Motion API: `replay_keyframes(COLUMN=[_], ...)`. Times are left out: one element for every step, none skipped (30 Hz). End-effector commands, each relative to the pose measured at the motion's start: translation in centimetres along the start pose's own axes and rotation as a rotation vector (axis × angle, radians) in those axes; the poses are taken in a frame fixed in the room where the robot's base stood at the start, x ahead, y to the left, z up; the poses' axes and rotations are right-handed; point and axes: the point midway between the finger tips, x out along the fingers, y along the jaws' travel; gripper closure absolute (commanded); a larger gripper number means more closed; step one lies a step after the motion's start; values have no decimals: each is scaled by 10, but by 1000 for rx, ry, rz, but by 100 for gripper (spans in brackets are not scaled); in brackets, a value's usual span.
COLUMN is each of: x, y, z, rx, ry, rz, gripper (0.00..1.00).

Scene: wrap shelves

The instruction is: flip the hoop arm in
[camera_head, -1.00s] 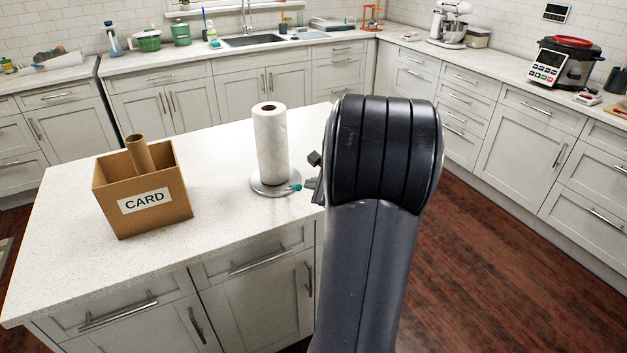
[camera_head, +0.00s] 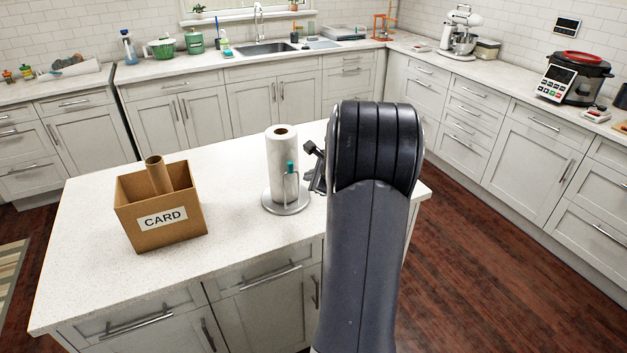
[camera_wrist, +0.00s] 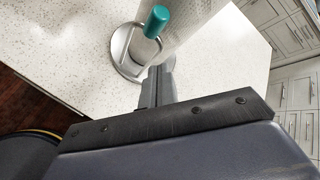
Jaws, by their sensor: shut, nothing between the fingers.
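The paper towel roll (camera_head: 281,155) stands upright on its round metal base (camera_head: 287,208) on the island. The hoop arm (camera_head: 291,186), a thin metal loop with a teal tip, stands upright in front of the roll. In the wrist view the teal tip (camera_wrist: 157,20) and the base (camera_wrist: 124,52) show near the top, beside the roll (camera_wrist: 195,30). My gripper (camera_head: 311,150) is just right of the roll, partly hidden behind my arm. In the wrist view my gripper (camera_wrist: 157,75) is shut and empty, close to the base; whether it touches the loop I cannot tell.
A cardboard box labelled CARD (camera_head: 160,212) stands on the island (camera_head: 95,200) to the left, with a cardboard tube (camera_head: 158,174) inside. The counter between box and holder is clear. Back counters hold a sink, a mixer (camera_head: 462,32) and a cooker (camera_head: 578,75).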

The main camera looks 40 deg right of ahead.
Motion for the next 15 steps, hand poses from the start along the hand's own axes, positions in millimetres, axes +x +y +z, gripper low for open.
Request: replay_keyframes(x=[0, 0, -1, -1, -1, -2, -3, -4, -5, -6, -7, -8, -9, -10, -10], y=[0, 0, 0, -1, -1, -2, -3, -4, -5, -6, -7, -8, -9, -9, -10], z=[0, 0, 0, 0, 1, 2, 2, 3, 4, 5, 6, 7, 8, 8, 9], rx=[0, 0, 0, 0, 0, -1, -1, -1, -1, -1, -1, -2, -2, -1, -1], ry=[0, 0, 0, 0, 0, 0, 0, 0, 0, 0, 0, 0, 0, 0, 0], rz=[-1, -1, -1, -1, -1, -1, -1, -1, -1, -1, -1, -1, -1, -1, -1], gripper=[100, 100, 100, 100, 100, 100, 100, 100, 100, 100, 100, 100, 100, 100, 100])
